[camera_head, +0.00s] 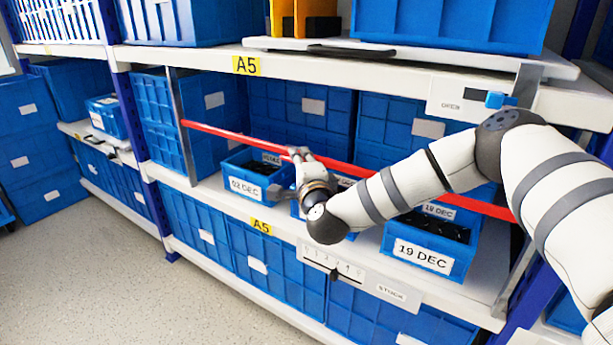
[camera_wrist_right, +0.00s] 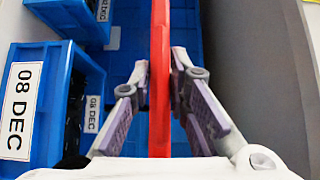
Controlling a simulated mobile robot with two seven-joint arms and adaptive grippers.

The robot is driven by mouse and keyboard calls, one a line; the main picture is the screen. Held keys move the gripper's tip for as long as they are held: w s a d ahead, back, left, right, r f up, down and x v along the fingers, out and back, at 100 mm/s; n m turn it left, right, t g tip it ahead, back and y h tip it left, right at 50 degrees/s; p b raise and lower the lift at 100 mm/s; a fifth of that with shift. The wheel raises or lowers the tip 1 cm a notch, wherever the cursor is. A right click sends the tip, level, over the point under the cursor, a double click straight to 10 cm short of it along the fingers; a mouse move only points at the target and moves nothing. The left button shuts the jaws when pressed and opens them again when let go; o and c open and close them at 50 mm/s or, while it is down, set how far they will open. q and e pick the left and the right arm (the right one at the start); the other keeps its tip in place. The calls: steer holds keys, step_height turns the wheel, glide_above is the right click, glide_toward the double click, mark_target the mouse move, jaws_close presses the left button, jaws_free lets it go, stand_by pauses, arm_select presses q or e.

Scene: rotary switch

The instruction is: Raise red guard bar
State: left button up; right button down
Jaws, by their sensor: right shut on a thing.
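The red guard bar (camera_head: 232,134) runs across the front of the middle shelf, from a grey upright at the left down to the right behind my right arm. My right gripper (camera_head: 298,156) is at the middle of the bar, shut on it. In the right wrist view the bar (camera_wrist_right: 160,75) passes between the two fingers of my right gripper (camera_wrist_right: 160,88). My arm hides part of the bar in the head view. My left gripper is not in view.
Behind and below the bar stand small blue bins, labelled 02 DEC (camera_head: 249,187) and 19 DEC (camera_head: 425,250). A shelf board (camera_head: 330,68) with large blue crates is above. A slider panel (camera_head: 333,267) is on the lower shelf edge. The floor (camera_head: 90,270) at left is clear.

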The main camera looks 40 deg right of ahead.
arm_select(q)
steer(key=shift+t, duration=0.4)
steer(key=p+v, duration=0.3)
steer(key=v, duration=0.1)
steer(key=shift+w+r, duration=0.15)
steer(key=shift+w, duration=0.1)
arm_select(e)
step_height(320, 180, up, 7)
steer(key=shift+w, duration=0.1)
steer(key=c, duration=1.7)
jaws_free()
steer(key=shift+r, duration=0.1)
steer(key=shift+f, duration=0.25)
steer(key=v, duration=1.2)
